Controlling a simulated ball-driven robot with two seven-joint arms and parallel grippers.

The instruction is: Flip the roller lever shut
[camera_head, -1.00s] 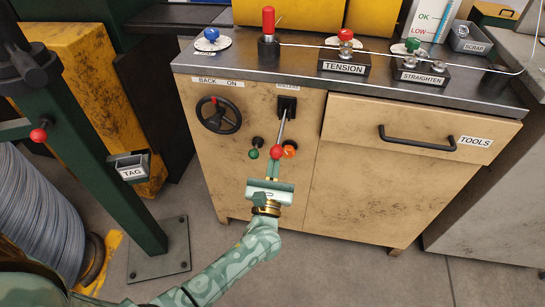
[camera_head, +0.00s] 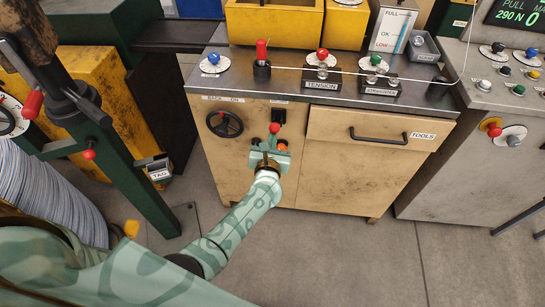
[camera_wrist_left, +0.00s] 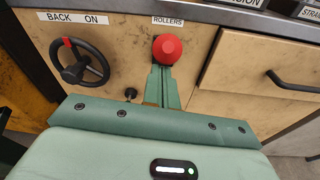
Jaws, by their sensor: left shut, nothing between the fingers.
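The roller lever's red ball (camera_head: 274,128) shows just below its black slot plate (camera_head: 278,115) on the tan cabinet front. The lever's rod is hidden behind the ball, so the lever seems to stick out from the panel. In the left wrist view the red ball (camera_wrist_left: 168,48) sits under the ROLLERS label (camera_wrist_left: 168,21). My left gripper (camera_head: 271,143) is shut and empty, right under the ball. In the left wrist view its fingers (camera_wrist_left: 160,84) end at the ball's underside; I cannot tell whether they touch it. My right gripper is not in view.
A black handwheel (camera_head: 224,124) is left of the lever. Small knobs sit close around my left gripper, partly hidden. The TOOLS drawer handle (camera_head: 379,136) is to the right. The bench top (camera_head: 300,92) overhangs above, with a wire along it. The floor in front is clear.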

